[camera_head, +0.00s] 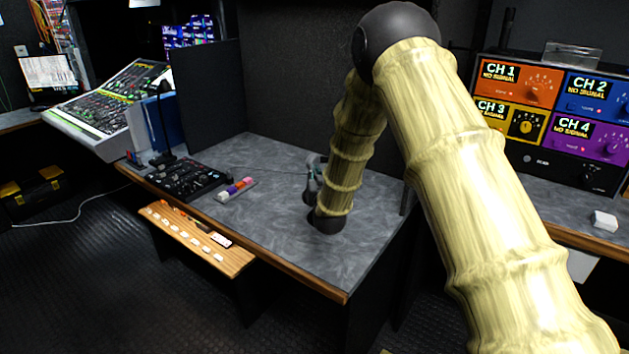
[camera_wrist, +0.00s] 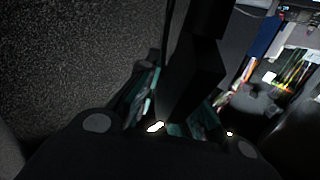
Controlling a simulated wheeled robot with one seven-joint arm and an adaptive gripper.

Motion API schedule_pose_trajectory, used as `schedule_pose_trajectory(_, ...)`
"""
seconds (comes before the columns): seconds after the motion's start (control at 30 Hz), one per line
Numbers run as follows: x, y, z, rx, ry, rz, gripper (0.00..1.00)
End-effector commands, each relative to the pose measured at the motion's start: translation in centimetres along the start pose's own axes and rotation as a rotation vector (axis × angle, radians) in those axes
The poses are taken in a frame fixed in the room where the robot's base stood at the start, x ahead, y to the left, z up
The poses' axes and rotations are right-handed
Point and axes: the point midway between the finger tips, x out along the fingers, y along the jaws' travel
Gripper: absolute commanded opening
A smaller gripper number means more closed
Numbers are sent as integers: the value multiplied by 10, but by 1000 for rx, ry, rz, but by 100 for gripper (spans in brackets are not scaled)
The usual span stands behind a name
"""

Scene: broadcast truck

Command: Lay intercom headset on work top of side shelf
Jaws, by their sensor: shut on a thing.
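My gripper (camera_head: 312,182) is over the rear right part of a grey-topped desk (camera_head: 290,245), partly hidden behind my own arm. In the wrist view my gripper (camera_wrist: 178,108) has teal fingers on both sides of a black, blocky thing (camera_wrist: 196,72), and it is shut on it. This dark thing appears to be the intercom headset, but the picture is too dark to show its full shape. In the head view I cannot make it out. Which surface is the side shelf is not clear; a grey work top (camera_head: 560,208) also runs along the right.
Coloured channel units (camera_head: 515,82) and a white block (camera_head: 604,220) are on the right. The desk's front middle is clear.

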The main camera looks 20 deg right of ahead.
Motion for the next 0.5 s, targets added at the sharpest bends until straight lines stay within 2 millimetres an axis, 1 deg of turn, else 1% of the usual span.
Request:
schedule_pose_trajectory(0.03, 0, 1, 6, 0, -1, 0, 0)
schedule_pose_trajectory(0.13, 0, 2, 16, 0, 1, 0, 0)
schedule_pose_trajectory(0.5, 0, 3, 21, 0, 2, 0, 0)
